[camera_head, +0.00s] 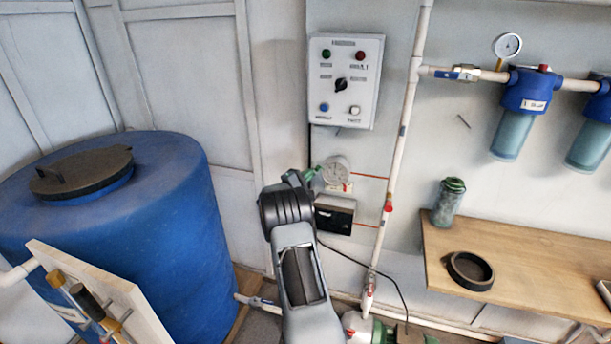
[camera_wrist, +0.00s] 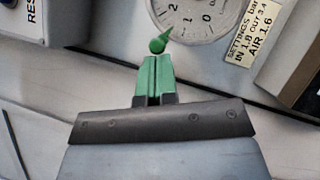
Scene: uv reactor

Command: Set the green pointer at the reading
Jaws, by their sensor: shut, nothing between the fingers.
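The round gauge (camera_head: 337,172) is on the wall below the control box. In the wrist view its pale dial (camera_wrist: 196,22) is cut off at the top and shows 0, 1 and 2. The green pointer (camera_wrist: 159,44) has a round knob at the dial's lower left edge, and its tip points up and right onto the dial. My gripper (camera_wrist: 153,58) has green fingers shut together and empty, just below the knob. I cannot tell whether they touch it. A settings label (camera_wrist: 258,32) right of the dial reads IN 1.8, OUT 3.4, AIR 1.6.
The control box (camera_head: 346,82) hangs above the gauge, and a black box (camera_head: 334,216) sits below it. A white vertical pipe (camera_head: 401,150) runs to the right. A blue tank (camera_head: 170,230) stands left, and a wooden shelf (camera_head: 535,275) is at right.

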